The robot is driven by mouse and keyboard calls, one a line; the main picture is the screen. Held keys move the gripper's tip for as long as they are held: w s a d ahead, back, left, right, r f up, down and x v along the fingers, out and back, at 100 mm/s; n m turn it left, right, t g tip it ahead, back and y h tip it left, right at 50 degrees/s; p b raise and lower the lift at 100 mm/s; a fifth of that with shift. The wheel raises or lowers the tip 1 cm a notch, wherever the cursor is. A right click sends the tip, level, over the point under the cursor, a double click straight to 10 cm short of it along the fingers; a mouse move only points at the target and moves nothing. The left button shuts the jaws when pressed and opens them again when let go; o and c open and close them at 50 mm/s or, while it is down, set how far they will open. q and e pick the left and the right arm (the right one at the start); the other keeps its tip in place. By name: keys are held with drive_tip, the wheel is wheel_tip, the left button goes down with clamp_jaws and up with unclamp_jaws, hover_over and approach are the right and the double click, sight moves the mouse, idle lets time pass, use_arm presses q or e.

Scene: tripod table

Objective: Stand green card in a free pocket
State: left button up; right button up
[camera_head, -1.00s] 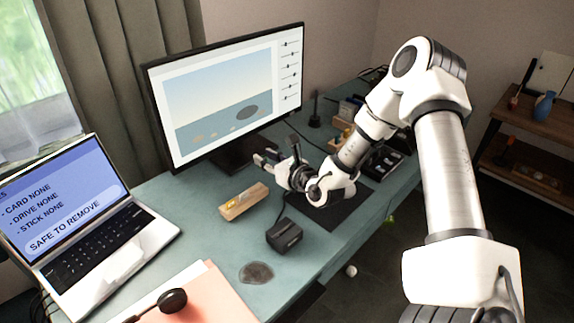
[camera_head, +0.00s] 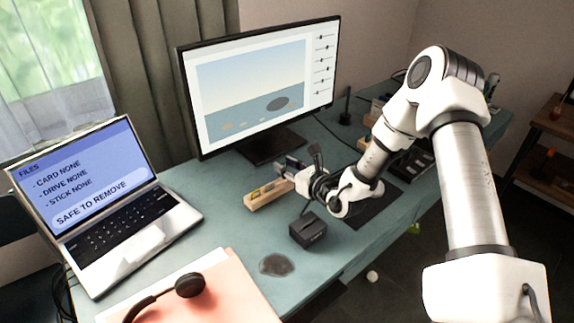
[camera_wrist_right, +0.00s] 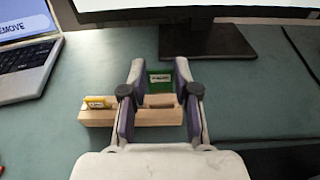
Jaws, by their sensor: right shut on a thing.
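The green card (camera_wrist_right: 160,82) is upright between the fingertips of my right gripper (camera_wrist_right: 158,78) in the right wrist view. My right gripper (camera_head: 284,167) is shut on it, just above and behind the wooden holder (camera_head: 268,199) in the head view. The holder (camera_wrist_right: 98,118) also shows in the wrist view, partly hidden by the fingers. A yellow card (camera_wrist_right: 97,102) stands in its left part. A brownish slot or piece shows between the fingers; I cannot tell which. The green card's lower edge appears above or behind the holder; contact is unclear. My left gripper is not in view.
The monitor (camera_head: 262,85) stands close behind the gripper, with its foot (camera_head: 268,148) on the desk. The laptop (camera_head: 115,225) is at the left. A black box (camera_head: 308,230) stands in front of the holder. A headset (camera_head: 188,286) lies on papers at the front.

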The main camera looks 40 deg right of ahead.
drive_tip(key=shift+f+b, duration=0.45)
drive_tip(key=shift+f, duration=0.45)
drive_tip(key=shift+f+b, duration=1.35)
drive_tip(key=shift+f, duration=0.05)
idle(0.7)
drive_tip(key=o, duration=0.8)
drive_tip(key=shift+s, duration=0.1)
drive_tip(key=s, duration=0.4)
drive_tip(key=s+r, duration=0.1)
drive_tip(key=s, duration=0.1)
drive_tip(key=shift+s+d, duration=0.15)
drive_tip(key=shift+d, duration=0.2)
drive_tip(key=shift+s+a, duration=0.1)
drive_tip(key=shift+s, duration=0.4)
